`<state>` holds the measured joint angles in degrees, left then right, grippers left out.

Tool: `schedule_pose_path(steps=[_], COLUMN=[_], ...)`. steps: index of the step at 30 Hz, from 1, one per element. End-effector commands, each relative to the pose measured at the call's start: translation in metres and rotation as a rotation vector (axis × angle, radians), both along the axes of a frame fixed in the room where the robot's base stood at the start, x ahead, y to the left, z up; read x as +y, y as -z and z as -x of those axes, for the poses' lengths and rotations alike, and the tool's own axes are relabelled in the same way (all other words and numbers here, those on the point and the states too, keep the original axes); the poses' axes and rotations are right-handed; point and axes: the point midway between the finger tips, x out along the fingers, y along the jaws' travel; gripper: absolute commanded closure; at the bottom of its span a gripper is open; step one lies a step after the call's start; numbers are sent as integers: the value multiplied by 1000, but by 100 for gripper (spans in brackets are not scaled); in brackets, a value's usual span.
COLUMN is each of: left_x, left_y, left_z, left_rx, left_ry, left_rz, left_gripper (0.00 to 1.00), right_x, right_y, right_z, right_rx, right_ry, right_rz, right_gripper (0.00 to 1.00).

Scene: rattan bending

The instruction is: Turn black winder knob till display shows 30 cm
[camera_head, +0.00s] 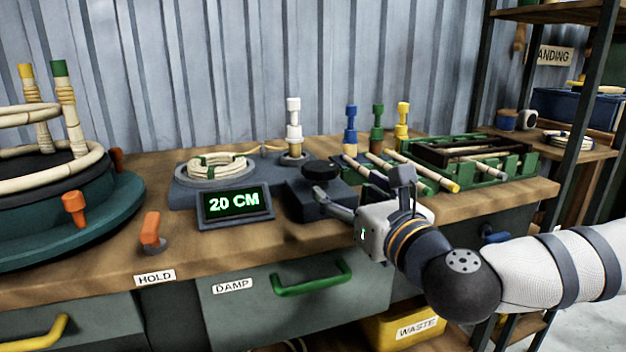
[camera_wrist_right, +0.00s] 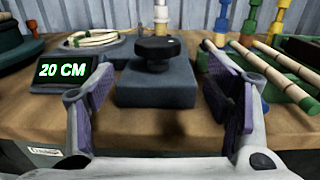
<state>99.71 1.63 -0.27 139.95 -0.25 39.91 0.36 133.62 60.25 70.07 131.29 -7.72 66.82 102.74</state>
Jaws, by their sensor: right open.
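The black winder knob (camera_head: 321,170) sits on top of a dark box-shaped base (camera_head: 305,203) on the bench. In the right wrist view the knob (camera_wrist_right: 157,48) stands on its post, centred beyond my jaws. The display (camera_head: 235,205) left of it reads 20 CM in green; it also shows in the right wrist view (camera_wrist_right: 62,70). My right gripper (camera_head: 365,192) is open and empty, just in front and right of the knob, not touching it. In the right wrist view its two fingers (camera_wrist_right: 165,88) are wide apart. My left gripper is not in view.
A coil of rattan (camera_head: 214,167) rests on the winder plate behind the display. Several rattan sticks and a green rack (camera_head: 485,170) lie to the right. An orange lever (camera_head: 151,230) and a round rattan frame (camera_head: 55,180) are at left. Bare bench lies in front of the display.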

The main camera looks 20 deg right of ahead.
Motion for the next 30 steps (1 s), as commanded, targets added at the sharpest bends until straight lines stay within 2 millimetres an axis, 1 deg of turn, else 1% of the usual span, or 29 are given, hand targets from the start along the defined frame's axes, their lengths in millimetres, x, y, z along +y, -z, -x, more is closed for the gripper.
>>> schedule_pose_path(steps=[2, 9, 12, 15, 18, 25, 26, 27, 29, 30], left_x=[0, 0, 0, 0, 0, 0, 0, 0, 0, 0], left_y=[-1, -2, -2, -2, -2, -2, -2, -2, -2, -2], left_z=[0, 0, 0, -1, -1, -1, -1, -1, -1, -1], left_rx=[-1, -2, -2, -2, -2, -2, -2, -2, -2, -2], left_ry=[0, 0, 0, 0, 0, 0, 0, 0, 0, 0], left_rz=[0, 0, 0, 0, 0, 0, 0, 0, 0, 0], left_gripper=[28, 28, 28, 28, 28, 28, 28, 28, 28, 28], right_x=[2, 8, 9, 10, 11, 11, 11, 11, 11, 11], right_y=[-1, 0, 0, 1, 1, 1, 1, 1, 1, 1], right_z=[-14, -76, -95, -107, -113, -113, -113, -113, -113, -113], right_rx=[0, 4, 4, 5, 5, 6, 6, 6, 6, 6], right_ry=[-1, -3, -3, -4, -7, -7, -7, -7, -7, -7], right_rz=[2, 5, 5, 5, 5, 5, 5, 5, 6, 6], right_gripper=[28, 28, 28, 28, 28, 28, 34, 44, 57, 66])
